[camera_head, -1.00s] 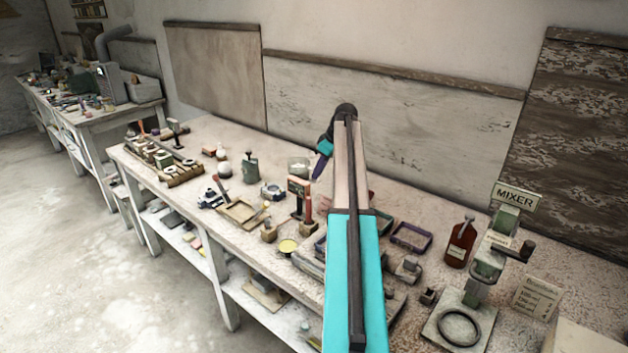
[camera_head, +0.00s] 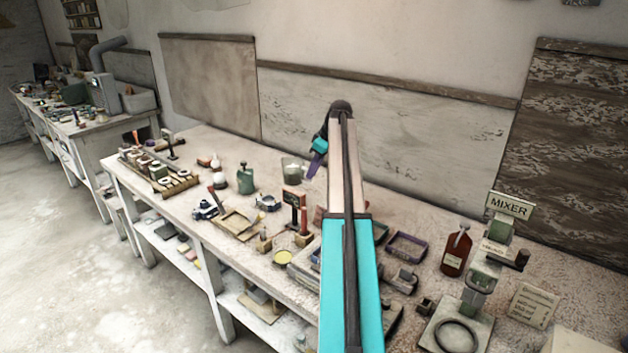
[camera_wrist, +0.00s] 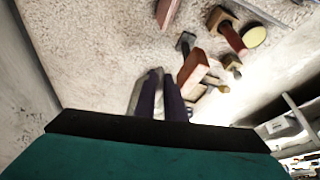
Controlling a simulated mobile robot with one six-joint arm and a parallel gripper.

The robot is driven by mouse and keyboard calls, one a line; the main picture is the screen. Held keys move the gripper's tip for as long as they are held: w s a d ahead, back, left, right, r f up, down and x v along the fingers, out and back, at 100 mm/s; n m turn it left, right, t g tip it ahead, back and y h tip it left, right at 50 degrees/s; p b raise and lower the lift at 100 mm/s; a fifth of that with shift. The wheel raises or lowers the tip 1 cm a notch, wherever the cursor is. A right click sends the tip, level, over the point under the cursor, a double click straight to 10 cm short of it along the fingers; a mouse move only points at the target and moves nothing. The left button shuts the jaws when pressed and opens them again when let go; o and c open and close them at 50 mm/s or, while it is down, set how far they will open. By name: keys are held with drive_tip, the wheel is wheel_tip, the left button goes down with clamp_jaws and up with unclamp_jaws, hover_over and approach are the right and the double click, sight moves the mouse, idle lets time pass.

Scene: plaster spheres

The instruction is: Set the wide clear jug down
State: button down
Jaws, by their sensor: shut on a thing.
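The wide clear jug (camera_head: 291,171) shows in the head view at the back of the bench, right of a green bottle. My gripper (camera_head: 314,169), with purple fingers, is at the jug's right side, shut on it. In the wrist view the fingers (camera_wrist: 160,98) are close together, with a pale, glassy edge beside them; most of the jug is hidden there. I cannot tell whether the jug's base touches the bench top (camera_head: 205,150).
A green bottle (camera_head: 245,181) stands left of the jug. A small dark stand with a red part (camera_head: 294,205) is in front of it. Trays, a brown bottle (camera_head: 456,252) and a mixer (camera_head: 478,290) are on the right. A wall panel is behind.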

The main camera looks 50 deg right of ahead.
drive_tip(key=w+a+r+n, duration=0.2)
drive_tip(key=w+a+r, duration=0.1)
drive_tip(key=w+a, duration=0.65)
drive_tip(key=w+a+n+y, duration=0.1)
drive_tip(key=w+a+n, duration=0.15)
drive_tip(key=a, duration=1.95)
drive_tip(key=s+a+f+m, duration=0.1)
drive_tip(key=s+a, duration=0.2)
drive_tip(key=a, duration=1.6)
drive_tip(key=s+a+f+m+h, duration=0.1)
drive_tip(key=s+a+m+h, duration=0.1)
drive_tip(key=s+m, duration=0.4)
drive_tip(key=shift+s+a+f+m, duration=0.35)
drive_tip(key=shift+a+f, duration=0.05)
drive_tip(key=shift+a, duration=0.25)
drive_tip(key=shift+s, duration=0.15)
